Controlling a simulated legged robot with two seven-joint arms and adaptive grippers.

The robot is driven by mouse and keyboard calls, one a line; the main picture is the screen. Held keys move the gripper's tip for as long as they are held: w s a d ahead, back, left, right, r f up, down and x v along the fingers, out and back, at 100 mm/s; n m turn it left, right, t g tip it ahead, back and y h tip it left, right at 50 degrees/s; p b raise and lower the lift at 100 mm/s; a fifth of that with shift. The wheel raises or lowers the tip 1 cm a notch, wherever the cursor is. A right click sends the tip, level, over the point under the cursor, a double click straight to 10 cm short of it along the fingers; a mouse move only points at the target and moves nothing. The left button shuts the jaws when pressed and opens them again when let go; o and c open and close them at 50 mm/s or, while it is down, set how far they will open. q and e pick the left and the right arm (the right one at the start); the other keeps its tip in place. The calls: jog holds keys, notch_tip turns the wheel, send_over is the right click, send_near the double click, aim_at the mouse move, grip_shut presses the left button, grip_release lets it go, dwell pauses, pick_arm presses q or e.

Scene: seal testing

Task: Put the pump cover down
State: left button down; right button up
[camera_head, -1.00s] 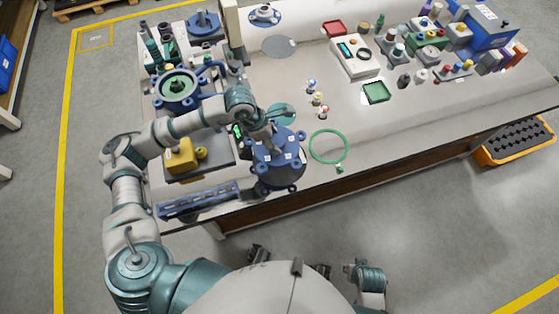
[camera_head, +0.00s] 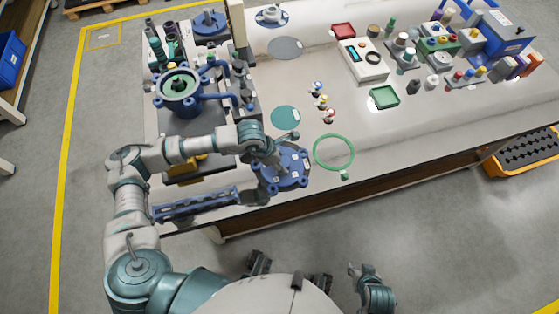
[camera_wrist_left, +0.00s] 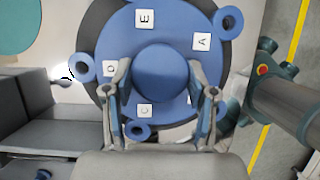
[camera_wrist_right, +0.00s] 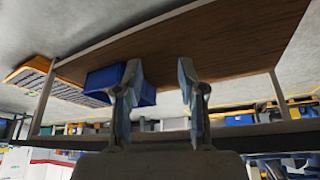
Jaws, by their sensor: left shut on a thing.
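The pump cover (camera_head: 291,165) is a blue, flanged disc with a raised round hub, bolt ears and white letter tags. It is at the front of the table in the head view and fills the upper middle of the left wrist view (camera_wrist_left: 125,45). My left gripper (camera_wrist_left: 162,95) is shut on its hub. A dark round pad (camera_wrist_left: 92,32) shows around the cover's edge, directly beneath it. I cannot tell whether cover and pad touch. My right gripper (camera_wrist_right: 158,78) is open and empty, off the table's front edge.
A green ring (camera_head: 334,153) lies just right of the cover. A flat teal disc (camera_head: 285,118) and several small bottles (camera_head: 320,98) lie behind it. The blue pump housing (camera_head: 180,105) stands at the left. A blue rail-like rack (camera_head: 195,204) lies at the front left.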

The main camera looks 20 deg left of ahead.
aim_at(272, 168)
pick_arm(q)
jog(key=shift+d, duration=0.25)
jog(key=shift+c, duration=1.7)
grip_release()
jog(key=shift+s, duration=0.1)
jog(key=shift+a, duration=0.15)
pick_arm(e)
jog(key=shift+d, duration=0.2)
pick_arm(q)
jog(key=shift+a, duration=0.1)
pick_arm(e)
jog(key=shift+a, duration=0.1)
